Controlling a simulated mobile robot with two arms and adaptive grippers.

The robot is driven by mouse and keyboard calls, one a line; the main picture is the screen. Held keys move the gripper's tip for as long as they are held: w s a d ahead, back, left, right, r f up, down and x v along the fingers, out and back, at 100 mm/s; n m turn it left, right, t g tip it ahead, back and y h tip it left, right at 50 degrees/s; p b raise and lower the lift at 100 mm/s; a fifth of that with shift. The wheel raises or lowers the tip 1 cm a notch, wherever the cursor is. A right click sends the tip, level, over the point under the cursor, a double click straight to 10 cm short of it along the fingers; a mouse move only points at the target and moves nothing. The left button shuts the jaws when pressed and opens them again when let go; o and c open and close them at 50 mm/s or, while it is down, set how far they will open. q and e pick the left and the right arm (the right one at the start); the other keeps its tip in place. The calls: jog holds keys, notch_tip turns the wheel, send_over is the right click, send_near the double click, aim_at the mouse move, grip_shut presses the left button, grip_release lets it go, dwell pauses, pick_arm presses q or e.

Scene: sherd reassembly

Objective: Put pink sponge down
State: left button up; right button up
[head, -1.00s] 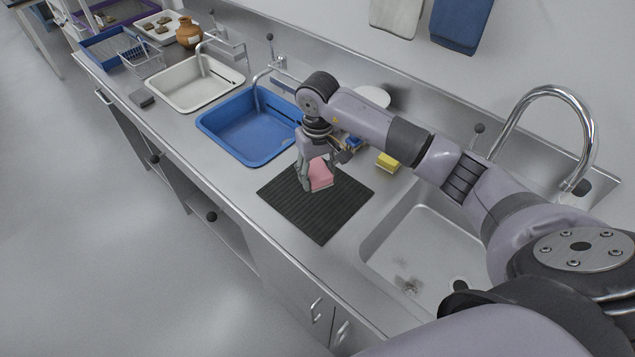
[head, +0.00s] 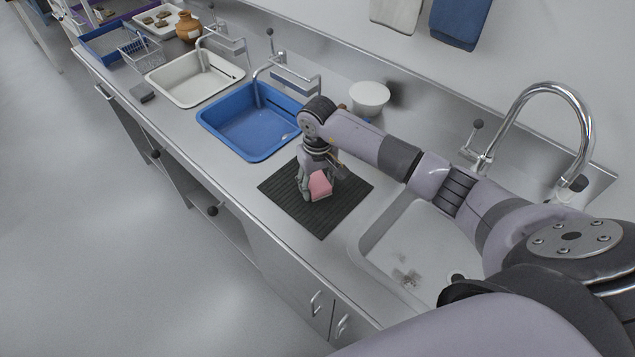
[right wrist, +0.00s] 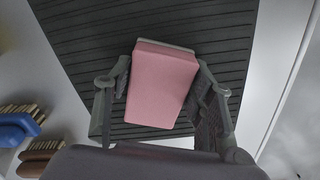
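The pink sponge (head: 320,187) is between the fingers of my right gripper (head: 318,190), low over the black ribbed mat (head: 290,197). In the right wrist view the pink sponge (right wrist: 162,85) fills the space between the two fingers of the right gripper (right wrist: 163,80), which press close on its sides. The ribbed mat (right wrist: 80,40) lies behind it. I cannot tell for sure whether the sponge's underside touches the mat. My left gripper is not in view.
A blue basin (head: 250,125) and a white basin (head: 190,85) are left of the mat. A steel sink (head: 400,245) with a tall tap (head: 545,95) is on the right. A white bowl (head: 369,95) stands behind my arm. A blue brush (right wrist: 15,128) and a brown brush (right wrist: 40,155) lie beside the mat.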

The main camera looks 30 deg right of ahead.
aim_at(317, 183)
jog(key=o, duration=0.4)
jog(key=shift+c, duration=0.2)
jog(key=shift+r, duration=0.2)
notch_tip(317, 183, up, 12)
jog(key=b, duration=0.3)
jog(key=shift+r, duration=0.1)
